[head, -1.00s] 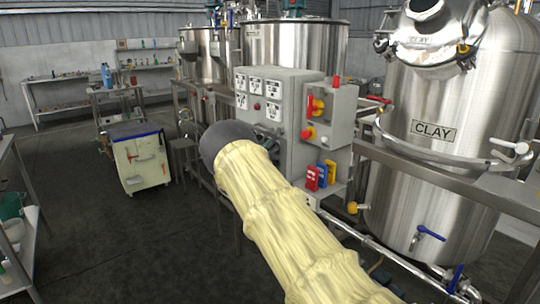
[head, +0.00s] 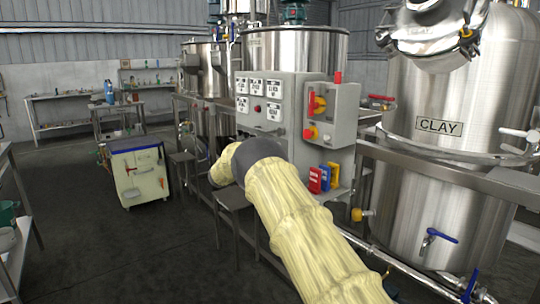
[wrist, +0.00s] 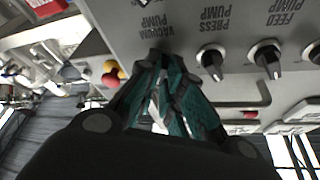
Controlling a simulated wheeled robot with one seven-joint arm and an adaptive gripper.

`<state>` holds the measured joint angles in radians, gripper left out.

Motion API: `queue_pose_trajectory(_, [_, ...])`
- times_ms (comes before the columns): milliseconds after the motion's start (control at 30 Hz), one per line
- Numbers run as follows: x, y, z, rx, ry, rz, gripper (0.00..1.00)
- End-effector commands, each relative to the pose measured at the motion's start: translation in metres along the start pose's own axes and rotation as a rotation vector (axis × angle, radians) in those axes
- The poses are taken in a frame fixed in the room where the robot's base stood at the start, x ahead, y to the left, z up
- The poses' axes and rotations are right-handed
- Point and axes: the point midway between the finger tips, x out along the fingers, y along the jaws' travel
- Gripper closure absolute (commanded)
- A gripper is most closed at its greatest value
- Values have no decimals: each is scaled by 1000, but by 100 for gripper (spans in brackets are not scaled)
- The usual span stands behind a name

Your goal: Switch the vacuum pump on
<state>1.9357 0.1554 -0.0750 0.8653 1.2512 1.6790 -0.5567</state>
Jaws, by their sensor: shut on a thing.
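The PRESS PUMP knob (wrist: 211,62) and FEED PUMP knob (wrist: 267,56) are to the right, apart from the fingers. In the head view my arm hides the gripper.
A side box with a red-and-yellow switch (head: 317,104) adjoins the cabinet. Red, yellow and blue tags (head: 325,178) hang below it. The CLAY tank (head: 425,180) and its rail stand right. A cart (head: 138,168) stands left, with open floor in front.

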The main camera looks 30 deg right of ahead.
Motion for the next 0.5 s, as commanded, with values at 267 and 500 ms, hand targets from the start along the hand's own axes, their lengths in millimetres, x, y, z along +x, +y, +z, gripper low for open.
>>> queue_pose_trajectory(267, [0,0,1,49,-1,21,100])
queue_pose_trajectory(500, [0,0,1,53,-1,22,100])
